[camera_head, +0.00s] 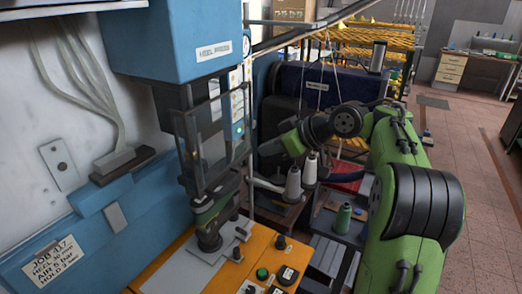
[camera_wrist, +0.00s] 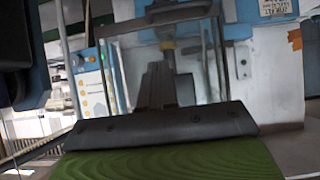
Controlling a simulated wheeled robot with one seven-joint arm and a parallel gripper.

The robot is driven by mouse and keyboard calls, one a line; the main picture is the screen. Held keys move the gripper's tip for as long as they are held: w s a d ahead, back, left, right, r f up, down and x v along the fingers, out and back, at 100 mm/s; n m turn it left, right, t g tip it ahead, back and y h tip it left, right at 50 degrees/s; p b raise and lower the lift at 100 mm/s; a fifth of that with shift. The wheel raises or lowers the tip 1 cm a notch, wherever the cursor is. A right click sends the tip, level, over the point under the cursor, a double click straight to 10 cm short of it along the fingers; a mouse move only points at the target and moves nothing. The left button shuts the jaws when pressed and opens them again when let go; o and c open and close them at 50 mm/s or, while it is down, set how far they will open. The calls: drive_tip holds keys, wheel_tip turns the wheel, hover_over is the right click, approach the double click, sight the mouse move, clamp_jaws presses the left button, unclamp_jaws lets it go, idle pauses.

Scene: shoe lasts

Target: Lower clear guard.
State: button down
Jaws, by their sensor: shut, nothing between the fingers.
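The clear guard (camera_head: 214,135) is a see-through panel in a dark frame. It hangs upright below the blue heel press head (camera_head: 185,40), with its lower edge near the top of a dark green shoe last (camera_head: 212,218). My gripper (camera_wrist: 158,85) is shut and empty, pointing at the guard. Whether the fingertips touch it I cannot tell. In the head view my wrist comes in from the right; the fingertips are not clear there.
An orange control box (camera_head: 190,248) with a green button (camera_head: 262,273) and black knobs stands below the press. White thread cones (camera_head: 293,183) and a green spool (camera_head: 342,219) stand near my arm. A lit button panel (camera_wrist: 92,92) is left of the guard.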

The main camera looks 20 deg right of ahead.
drive_tip(key=w+a+f, duration=0.4)
drive_tip(key=w+f, duration=0.1)
drive_tip(key=f, duration=0.4)
drive_tip(key=shift+w+a+b, duration=0.3)
drive_tip(key=shift+a+b, duration=0.05)
drive_tip(key=shift+b, duration=0.1)
wheel_tip(320, 180, down, 23)
drive_tip(key=b, duration=1.9)
drive_tip(key=shift+r+b, duration=0.15)
drive_tip(key=shift+b, duration=0.15)
drive_tip(key=shift+s, duration=0.1)
